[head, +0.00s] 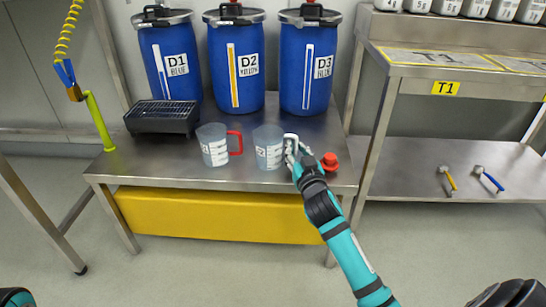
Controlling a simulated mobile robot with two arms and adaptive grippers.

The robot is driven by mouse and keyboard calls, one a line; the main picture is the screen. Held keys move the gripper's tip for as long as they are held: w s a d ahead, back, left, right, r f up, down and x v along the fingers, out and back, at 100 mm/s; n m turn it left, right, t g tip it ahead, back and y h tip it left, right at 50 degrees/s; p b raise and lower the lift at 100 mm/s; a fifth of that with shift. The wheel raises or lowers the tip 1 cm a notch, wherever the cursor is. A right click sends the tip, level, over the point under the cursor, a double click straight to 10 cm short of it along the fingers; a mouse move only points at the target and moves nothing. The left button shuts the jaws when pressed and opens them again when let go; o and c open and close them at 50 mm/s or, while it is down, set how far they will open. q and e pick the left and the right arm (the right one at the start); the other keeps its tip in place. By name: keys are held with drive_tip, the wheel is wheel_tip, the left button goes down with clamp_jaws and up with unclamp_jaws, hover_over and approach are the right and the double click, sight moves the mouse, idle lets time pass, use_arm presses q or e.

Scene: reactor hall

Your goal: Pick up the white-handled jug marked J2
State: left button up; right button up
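The white-handled jug (267,147) is a clear, bluish jug with a white label, standing upright near the front of the steel table. Its label is too small to read surely. Its white handle is on its right side. My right gripper (293,153) is at this handle, coming from the front right. Its fingers overlap the handle and partly hide it. I cannot tell whether they are closed on it. My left gripper is not in view.
A red-handled jug (212,146) stands just left. A red object (330,162) sits close to my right gripper. Blue drums D1 (161,87), D2 (248,95) and D3 (296,90) stand behind. A black grated tray (162,118) is at the left.

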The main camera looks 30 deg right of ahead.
drive_tip(key=shift+w+d, duration=0.15)
drive_tip(key=shift+w, duration=0.3)
clamp_jaws()
drive_tip(key=shift+r, duration=0.25)
